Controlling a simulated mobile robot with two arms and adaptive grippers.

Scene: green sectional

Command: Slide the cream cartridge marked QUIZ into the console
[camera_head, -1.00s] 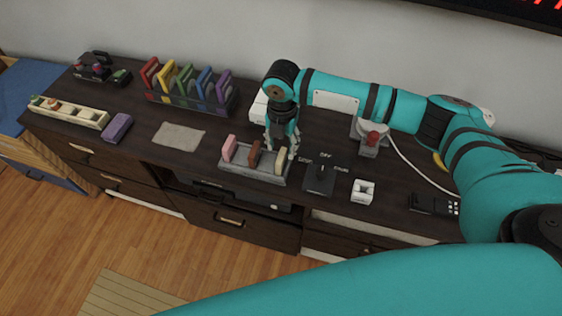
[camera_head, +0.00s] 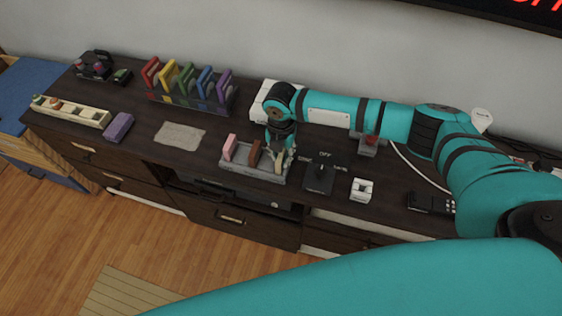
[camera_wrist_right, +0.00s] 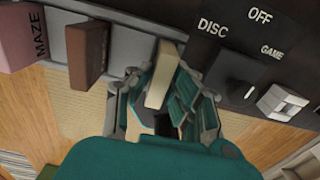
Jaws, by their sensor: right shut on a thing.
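The cream cartridge (camera_head: 279,164) stands in the right end of a grey rack (camera_head: 240,172), beside a brown cartridge (camera_head: 254,154) and a pink cartridge (camera_head: 229,147). My right gripper (camera_head: 281,153) reaches down from above and is shut on the cream cartridge. In the right wrist view the cream cartridge (camera_wrist_right: 161,76) shows between the fingers (camera_wrist_right: 162,92); its marking cannot be read, while the pink one (camera_wrist_right: 22,38) reads MAZE. A white box (camera_head: 272,97), possibly the console, stands behind my right arm and is partly hidden. My left gripper is out of view.
A black switch box (camera_head: 319,178) marked DISC, OFF and GAME stands just right of the rack, with a small white block (camera_head: 362,190) beyond it. A joystick (camera_head: 370,143) is at the back right. A mat (camera_head: 179,136) lies to the left.

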